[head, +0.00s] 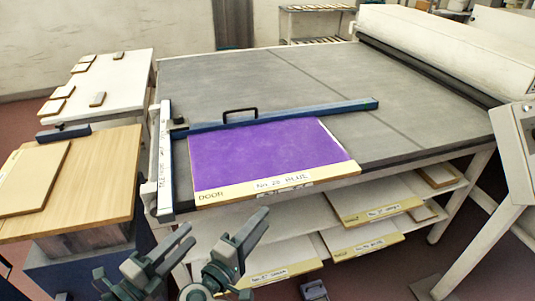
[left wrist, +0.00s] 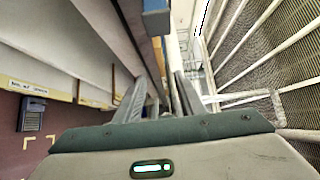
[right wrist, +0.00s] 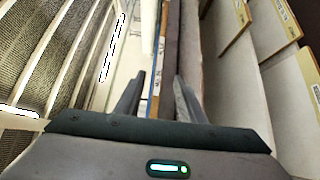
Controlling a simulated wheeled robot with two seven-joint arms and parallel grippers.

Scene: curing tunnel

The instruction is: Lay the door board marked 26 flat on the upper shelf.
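A purple-topped door board (head: 265,155) lies flat on the grey table at its front edge. Its pale front strip reads DOOR and a number that looks like 26, not sharp. White shelves (head: 290,215) run under the table; the upper one holds pale boards at the right. My left gripper (head: 190,236) is in front of the table's front left corner, below its top, open and empty. My right gripper (head: 245,226) is just right of it, in front of and below the board's front edge, open and empty. The wrist views show both finger pairs apart.
A blue bar (head: 290,113) with a black handle lies behind the board; a white marked rail (head: 165,160) stands along its left. Labelled boards (head: 380,212) lie on the shelves below. A wooden table (head: 100,170) is at the left. The grey tabletop (head: 270,75) behind the bar is clear.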

